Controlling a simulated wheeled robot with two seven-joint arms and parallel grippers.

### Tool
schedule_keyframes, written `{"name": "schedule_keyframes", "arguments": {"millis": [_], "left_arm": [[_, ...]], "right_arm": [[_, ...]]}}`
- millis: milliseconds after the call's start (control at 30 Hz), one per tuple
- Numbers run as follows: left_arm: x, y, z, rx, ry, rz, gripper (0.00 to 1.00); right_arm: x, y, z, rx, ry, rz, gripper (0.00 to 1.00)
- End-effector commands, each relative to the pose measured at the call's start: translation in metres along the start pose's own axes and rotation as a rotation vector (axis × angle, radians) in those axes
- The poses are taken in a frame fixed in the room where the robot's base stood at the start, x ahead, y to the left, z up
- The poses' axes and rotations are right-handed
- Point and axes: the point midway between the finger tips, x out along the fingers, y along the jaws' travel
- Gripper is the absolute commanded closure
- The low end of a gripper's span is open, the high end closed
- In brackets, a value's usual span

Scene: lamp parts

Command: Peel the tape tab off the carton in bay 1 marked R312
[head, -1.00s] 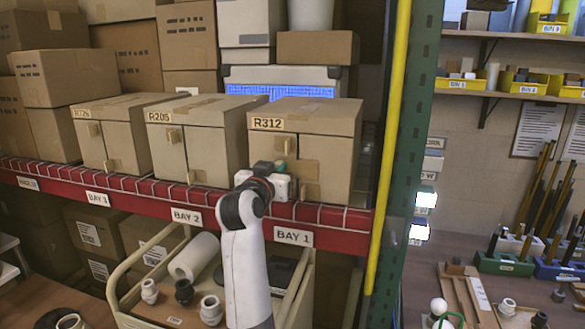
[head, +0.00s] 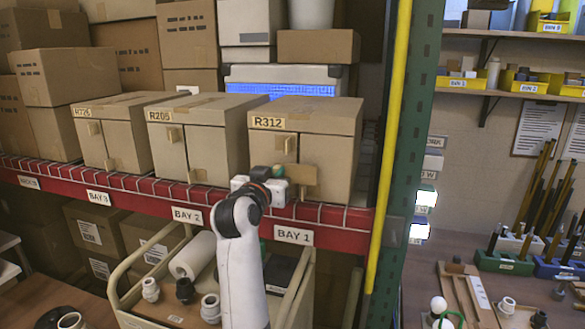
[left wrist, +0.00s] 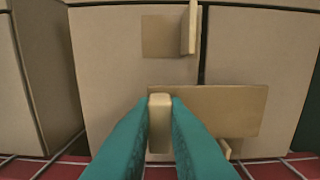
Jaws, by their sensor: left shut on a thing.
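The R312 carton (head: 335,150) stands on the shelf above the BAY 1 label (head: 293,236). Its front has a vertical seam and an upper patch with a raised tab (head: 288,145), which also shows in the left wrist view (left wrist: 188,28). My left gripper (head: 285,173) is at the lower front. In the left wrist view its teal fingers (left wrist: 160,125) are shut on a small tan tab (left wrist: 160,108). A flat tan strip (left wrist: 215,105) extends right from the tab across the seam. I cannot tell whether the strip still touches the carton. My right gripper is not in view.
The R205 carton (head: 200,140) stands close on the left, with the R726 carton (head: 115,135) beyond. The red shelf beam (head: 335,236) runs below. A yellow post (head: 388,150) and green upright (head: 415,120) stand right. A cart (head: 135,280) is below.

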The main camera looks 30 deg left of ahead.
Motion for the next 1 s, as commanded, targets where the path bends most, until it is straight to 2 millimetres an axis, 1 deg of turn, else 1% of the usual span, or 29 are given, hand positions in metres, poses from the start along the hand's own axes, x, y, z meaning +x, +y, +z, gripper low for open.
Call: {"name": "schedule_keyframes", "arguments": {"millis": [700, 800, 1000], "left_arm": [[-0.054, 0.000, 0.001, 0.001, 0.001, -0.001, 1.00], [-0.058, 0.000, 0.001, 0.000, 0.000, -0.001, 1.00], [-0.059, 0.000, 0.000, 0.000, 0.000, -0.001, 1.00]], "right_arm": [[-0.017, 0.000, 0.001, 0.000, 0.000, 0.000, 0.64], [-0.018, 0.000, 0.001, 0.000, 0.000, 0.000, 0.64], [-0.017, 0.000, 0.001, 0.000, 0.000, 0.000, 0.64]]}}
